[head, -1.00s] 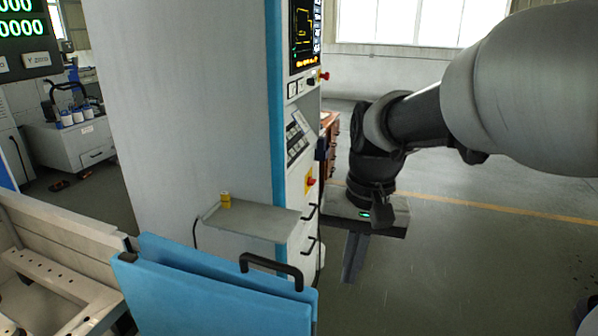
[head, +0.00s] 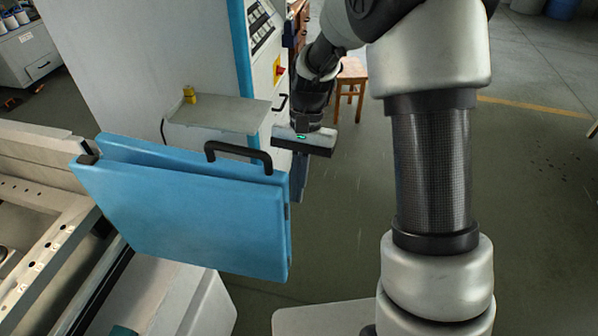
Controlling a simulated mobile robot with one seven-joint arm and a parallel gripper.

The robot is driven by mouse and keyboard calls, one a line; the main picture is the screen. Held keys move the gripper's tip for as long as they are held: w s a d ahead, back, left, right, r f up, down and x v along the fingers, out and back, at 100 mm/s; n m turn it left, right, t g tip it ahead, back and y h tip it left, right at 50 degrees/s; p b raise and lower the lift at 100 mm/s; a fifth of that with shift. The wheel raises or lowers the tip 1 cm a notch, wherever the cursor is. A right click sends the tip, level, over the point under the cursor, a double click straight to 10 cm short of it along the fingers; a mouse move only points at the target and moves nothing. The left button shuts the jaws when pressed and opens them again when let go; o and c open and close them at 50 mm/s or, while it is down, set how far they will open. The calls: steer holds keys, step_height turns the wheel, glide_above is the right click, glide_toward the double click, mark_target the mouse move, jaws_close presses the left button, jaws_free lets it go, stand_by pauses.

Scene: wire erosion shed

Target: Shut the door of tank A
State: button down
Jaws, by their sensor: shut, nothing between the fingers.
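The blue tank door (head: 185,215) stands open, sticking out to the right from the left-hand tank (head: 50,225). I take it for the door of tank A; no label shows. A black bar handle (head: 238,154) sits on its top edge near the free end. My gripper (head: 297,190) points down just beyond the door's free right end, shut and empty. The door's edge partly hides the fingers, and I cannot tell whether they touch it.
A grey cabinet with a control panel (head: 262,30) stands behind the door. Its small shelf (head: 215,114) carries a yellow item (head: 189,95). A wooden stool (head: 351,80) stands farther back. Floor to the right of the door is open.

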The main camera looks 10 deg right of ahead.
steer(key=s+a+f, duration=0.2)
steer(key=s+f, duration=0.1)
steer(key=s, duration=0.2)
stand_by(0.5)
